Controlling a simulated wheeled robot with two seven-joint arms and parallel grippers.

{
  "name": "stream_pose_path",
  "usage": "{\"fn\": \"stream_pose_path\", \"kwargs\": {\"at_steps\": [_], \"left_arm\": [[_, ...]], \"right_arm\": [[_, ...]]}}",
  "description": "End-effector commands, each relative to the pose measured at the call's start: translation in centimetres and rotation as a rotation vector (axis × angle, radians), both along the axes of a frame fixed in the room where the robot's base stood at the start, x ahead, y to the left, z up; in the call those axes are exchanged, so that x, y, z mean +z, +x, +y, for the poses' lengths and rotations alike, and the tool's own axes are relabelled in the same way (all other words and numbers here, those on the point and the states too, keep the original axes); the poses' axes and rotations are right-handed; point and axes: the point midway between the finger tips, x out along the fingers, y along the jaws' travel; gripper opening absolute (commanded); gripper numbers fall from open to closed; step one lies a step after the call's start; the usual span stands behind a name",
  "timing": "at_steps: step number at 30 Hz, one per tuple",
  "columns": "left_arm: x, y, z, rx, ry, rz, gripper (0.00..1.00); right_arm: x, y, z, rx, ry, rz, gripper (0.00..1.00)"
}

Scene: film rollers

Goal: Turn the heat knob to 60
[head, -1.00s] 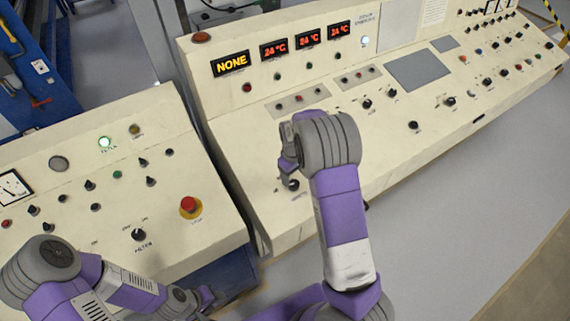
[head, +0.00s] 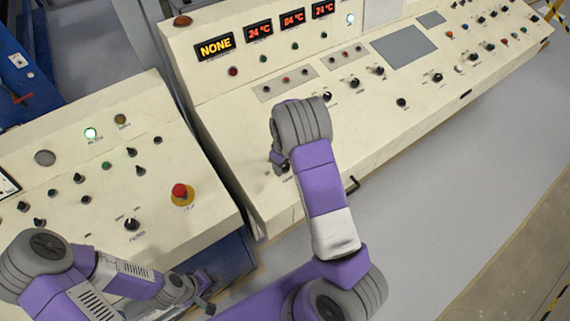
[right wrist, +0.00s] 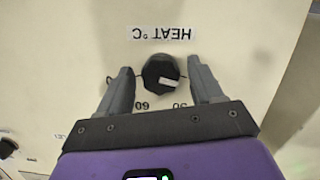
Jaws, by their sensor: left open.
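The heat knob (right wrist: 160,72) is a black dial with a light mark, under an upside-down "HEAT °C" label (right wrist: 162,33) in the right wrist view. The numbers 60 and 50 show beside it, near my palm. My right gripper (right wrist: 160,66) is open, one finger on each side of the knob, with visible gaps. In the head view my right gripper (head: 279,160) is at the near left part of the main console, largely hidden by my wrist. My left gripper (head: 203,292) is open and empty, low in front of the left console.
The main console (head: 235,150) carries displays reading NONE (head: 215,46) and 24 °C, plus several other knobs. The left console (head: 90,205) has a red stop button (head: 182,194) and a filter knob (head: 131,224). A black handle (head: 352,185) juts from the main console's front edge.

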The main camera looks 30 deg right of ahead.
Motion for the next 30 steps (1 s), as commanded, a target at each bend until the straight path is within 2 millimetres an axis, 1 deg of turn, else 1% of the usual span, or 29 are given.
{"fn": "stream_pose_path", "kwargs": {"at_steps": [1, 9, 10, 15, 20, 26, 30], "left_arm": [[0.00, 0.01, 0.00, 0.000, 0.000, 0.000, 0.43], [0.00, 0.01, 0.00, 0.000, 0.000, 0.000, 0.43], [0.00, 0.01, 0.00, 0.000, 0.000, 0.000, 0.43], [-0.02, 0.01, 0.00, 0.000, 0.000, 0.000, 0.43], [-0.13, 0.01, 0.00, 0.000, 0.000, 0.000, 0.43], [-0.37, 0.00, 0.00, 0.000, 0.000, 0.000, 0.43], [-0.60, 0.01, 0.00, 0.000, 0.000, 0.000, 0.43]], "right_arm": [[0.01, 0.00, 0.00, 0.000, 0.000, 0.000, 0.57], [0.02, -0.01, 0.00, 0.000, 0.000, 0.000, 0.16], [0.03, -0.01, -0.01, -0.001, 0.000, 0.000, 0.13], [0.02, -0.01, -0.02, -0.010, 0.002, 0.000, 0.13], [0.01, 0.00, -0.07, -0.055, 0.012, 0.000, 0.13], [-0.03, -0.03, -0.09, -0.175, 0.042, 0.003, 0.13], [-0.04, -0.03, -0.13, -0.293, 0.069, 0.005, 0.13]]}}
